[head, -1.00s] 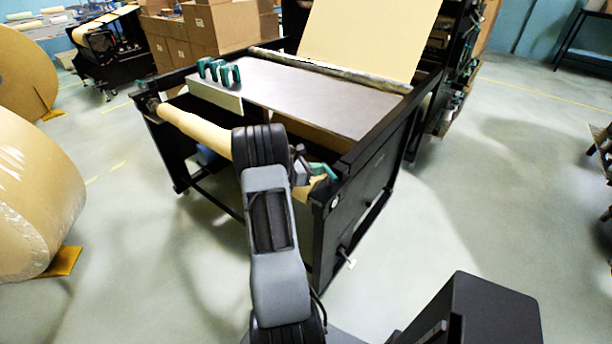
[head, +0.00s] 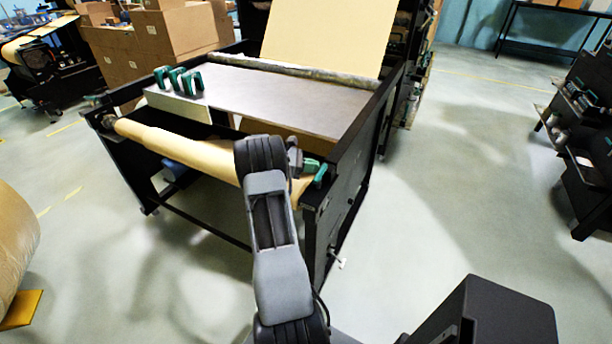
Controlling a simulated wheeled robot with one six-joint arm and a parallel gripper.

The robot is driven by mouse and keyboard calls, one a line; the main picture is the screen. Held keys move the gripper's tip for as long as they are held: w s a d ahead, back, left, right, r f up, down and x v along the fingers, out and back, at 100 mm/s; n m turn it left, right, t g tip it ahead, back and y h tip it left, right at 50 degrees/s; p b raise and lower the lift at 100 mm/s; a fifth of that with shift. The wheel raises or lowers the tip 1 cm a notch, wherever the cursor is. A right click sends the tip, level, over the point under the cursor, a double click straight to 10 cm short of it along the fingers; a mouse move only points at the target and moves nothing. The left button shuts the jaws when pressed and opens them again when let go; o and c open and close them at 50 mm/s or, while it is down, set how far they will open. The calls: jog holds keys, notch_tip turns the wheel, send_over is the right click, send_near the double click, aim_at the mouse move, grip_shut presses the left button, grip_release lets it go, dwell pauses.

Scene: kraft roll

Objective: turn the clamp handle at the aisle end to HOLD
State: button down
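The kraft roll (head: 185,148) lies across the front of a black frame (head: 328,225). A green clamp handle (head: 319,173) sits at the roll's right end, on top of the frame's corner. My gripper (head: 300,163) is at that end, just left of the handle and partly hidden by my own wrist. I cannot tell whether it touches the handle, and its fingers are too small and covered to read. No HOLD marking can be read.
A grey table top (head: 290,95) spans the frame, with several green clamps (head: 180,80) at its left. A small lever (head: 340,263) sticks out low on the right side. Open floor (head: 440,180) lies to the right. Cardboard boxes (head: 170,40) stand behind.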

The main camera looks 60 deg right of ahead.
jog(key=shift+s+d, duration=0.15)
jog(key=shift+d, duration=0.15)
dwell(0.7)
jog(key=w+r+b, duration=0.1)
jog(key=w+r, duration=0.1)
jog(key=w, duration=1.2)
jog(key=shift+a+r+b, duration=0.25)
jog(key=shift+r+b, duration=0.1)
